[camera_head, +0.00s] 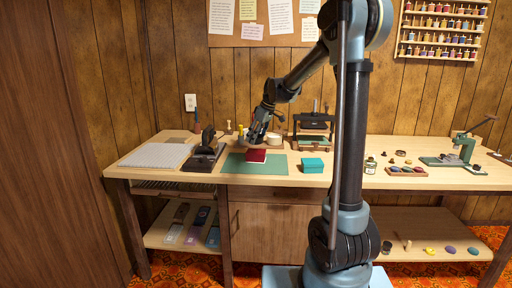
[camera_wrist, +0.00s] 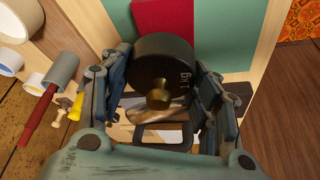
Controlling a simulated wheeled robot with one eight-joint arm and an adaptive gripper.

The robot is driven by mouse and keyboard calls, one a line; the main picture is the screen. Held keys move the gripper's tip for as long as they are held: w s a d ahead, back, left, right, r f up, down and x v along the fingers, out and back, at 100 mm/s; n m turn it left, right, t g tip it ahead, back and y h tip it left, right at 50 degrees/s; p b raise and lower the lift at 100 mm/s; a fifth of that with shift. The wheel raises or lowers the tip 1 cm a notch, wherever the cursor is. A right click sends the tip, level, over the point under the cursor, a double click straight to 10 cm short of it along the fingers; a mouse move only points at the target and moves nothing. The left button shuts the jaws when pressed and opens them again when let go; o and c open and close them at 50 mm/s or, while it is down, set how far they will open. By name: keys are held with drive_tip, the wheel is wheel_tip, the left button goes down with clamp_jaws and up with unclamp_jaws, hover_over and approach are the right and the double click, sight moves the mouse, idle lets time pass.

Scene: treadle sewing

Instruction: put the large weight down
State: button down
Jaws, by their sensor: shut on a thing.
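The large weight is a black disc (camera_wrist: 168,62) marked "1kg", with a brass knob (camera_wrist: 158,96). It sits between the fingers of my gripper (camera_wrist: 160,88), which is shut on it. In the head view my gripper (camera_head: 257,128) is over the back of the workbench (camera_head: 140,170), behind the red booklet (camera_head: 256,156). The weight is hard to make out there. I cannot tell whether it touches the bench.
A green mat (camera_head: 235,165) lies under the booklet, with a teal box (camera_head: 312,166) at its right. A black stamp press (camera_head: 206,150) stands left and a small press (camera_head: 312,132) right. Tape rolls (camera_wrist: 20,20) and tools lie close to my gripper.

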sight(256, 143)
drive_tip(key=shift+f, duration=2.1)
drive_tip(key=c, duration=0.6)
unclamp_jaws()
drive_tip(key=shift+o, duration=0.2)
drive_tip(key=v, duration=1.2)
drive_tip(key=s+d+f+m+h, duration=0.1)
drive_tip(key=s+d+f+m, duration=0.15)
drive_tip(key=s+d, duration=0.55)
drive_tip(key=s+d+f+m+h, duration=0.1)
drive_tip(key=s+d+f+m, duration=0.2)
drive_tip(key=s, duration=0.8)
drive_tip(key=s+d+f+m+h, duration=0.1)
drive_tip(key=s+d+f+m, duration=0.2)
drive_tip(key=s+f, duration=0.4)
drive_tip(key=s+d+f+m, duration=0.3)
drive_tip(key=s+d+f, duration=0.3)
drive_tip(key=s, duration=0.6)
drive_tip(key=shift+s+d+f+h, duration=0.15)
drive_tip(key=shift+s+f+h, duration=0.25)
drive_tip(key=shift+f, duration=0.2)
